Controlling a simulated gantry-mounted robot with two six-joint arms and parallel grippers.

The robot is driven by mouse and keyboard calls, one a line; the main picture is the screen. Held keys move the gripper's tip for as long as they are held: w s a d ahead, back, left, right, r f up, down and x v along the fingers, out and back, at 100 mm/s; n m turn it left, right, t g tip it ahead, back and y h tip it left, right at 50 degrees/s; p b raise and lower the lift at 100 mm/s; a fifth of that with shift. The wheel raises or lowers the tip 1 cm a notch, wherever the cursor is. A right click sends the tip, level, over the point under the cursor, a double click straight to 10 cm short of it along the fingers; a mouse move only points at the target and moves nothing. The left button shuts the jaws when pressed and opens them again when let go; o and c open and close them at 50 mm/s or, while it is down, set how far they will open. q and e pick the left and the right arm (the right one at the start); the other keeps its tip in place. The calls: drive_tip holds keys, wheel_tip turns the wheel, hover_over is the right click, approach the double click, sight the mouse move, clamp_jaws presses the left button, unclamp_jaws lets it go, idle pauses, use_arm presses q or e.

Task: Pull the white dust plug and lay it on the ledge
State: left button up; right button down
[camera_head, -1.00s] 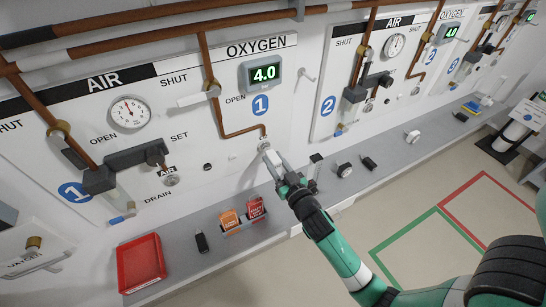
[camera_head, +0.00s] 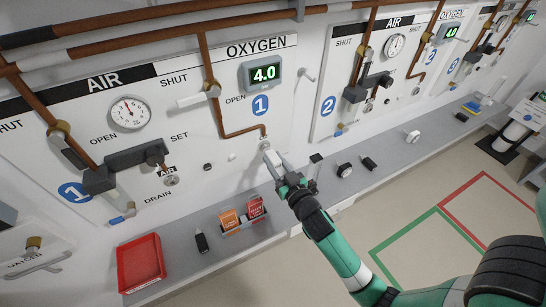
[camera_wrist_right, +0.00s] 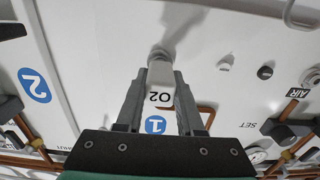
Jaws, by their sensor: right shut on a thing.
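The white dust plug (camera_wrist_right: 160,85), marked O2, is between the two fingers of my right gripper (camera_wrist_right: 158,100) in the right wrist view. The gripper is shut on it. In the head view my right gripper (camera_head: 275,162) reaches up to the wall at the oxygen outlet (camera_head: 264,145), below the blue 1 sign. The plug's far end is against or very close to the wall; I cannot tell whether it is seated in the outlet. The grey ledge (camera_head: 182,248) runs along the wall below the panels. My left gripper is not in view.
A red tray (camera_head: 140,264), a black object (camera_head: 201,242) and a holder with orange and red cards (camera_head: 229,219) stand on the ledge at left. A white and black round piece (camera_head: 345,170) and a black piece (camera_head: 369,163) lie further right. Bare ledge shows between them.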

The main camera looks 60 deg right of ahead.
sight(278, 167)
drive_tip(key=shift+v, duration=1.25)
idle(1.2)
drive_tip(key=shift+b+v, duration=0.4)
drive_tip(key=shift+v, duration=0.55)
drive_tip(key=shift+b+v, duration=0.85)
drive_tip(key=shift+v, duration=1.55)
drive_tip(key=shift+f, duration=0.1)
